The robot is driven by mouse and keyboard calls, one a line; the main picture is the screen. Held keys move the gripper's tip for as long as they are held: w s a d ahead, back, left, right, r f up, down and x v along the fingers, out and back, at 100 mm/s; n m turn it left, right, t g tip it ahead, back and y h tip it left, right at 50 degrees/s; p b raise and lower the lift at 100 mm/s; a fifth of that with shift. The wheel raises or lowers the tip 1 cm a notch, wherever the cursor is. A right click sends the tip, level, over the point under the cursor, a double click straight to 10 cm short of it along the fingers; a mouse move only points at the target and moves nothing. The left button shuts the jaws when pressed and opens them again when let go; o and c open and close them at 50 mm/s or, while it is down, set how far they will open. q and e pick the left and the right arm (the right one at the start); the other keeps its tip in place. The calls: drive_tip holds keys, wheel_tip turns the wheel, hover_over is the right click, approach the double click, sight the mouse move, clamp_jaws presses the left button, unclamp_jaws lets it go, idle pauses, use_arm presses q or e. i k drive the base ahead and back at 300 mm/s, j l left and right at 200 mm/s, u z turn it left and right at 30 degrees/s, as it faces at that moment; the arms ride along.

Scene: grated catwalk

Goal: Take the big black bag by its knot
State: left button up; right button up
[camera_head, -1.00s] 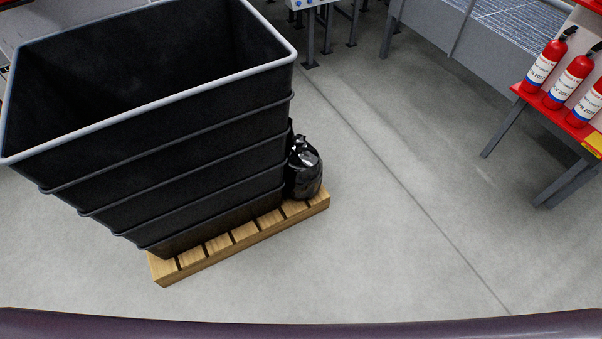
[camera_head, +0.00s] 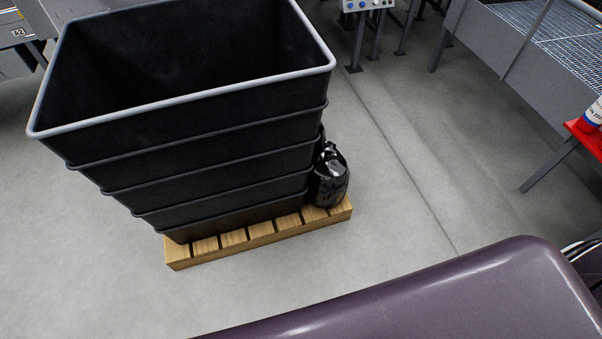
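The black bag (camera_head: 331,178) is shiny and sits on the right end of a wooden pallet (camera_head: 262,234). It stands close against the right side of a large black bin (camera_head: 200,150), which covers part of it. The top of the bag is gathered near the bin's ribbed wall, but the knot is too small to make out clearly. Neither of my grippers shows in the head view.
Grey metal tables stand at the back. The grey floor right of the pallet is clear.

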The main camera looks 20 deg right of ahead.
sight(329, 187)
drive_tip(key=i+l+u, duration=0.15)
drive_tip(key=l+u, duration=0.25)
drive_tip(key=l, duration=0.85)
drive_tip(key=l+u, duration=0.4)
drive_tip(key=l, duration=0.8)
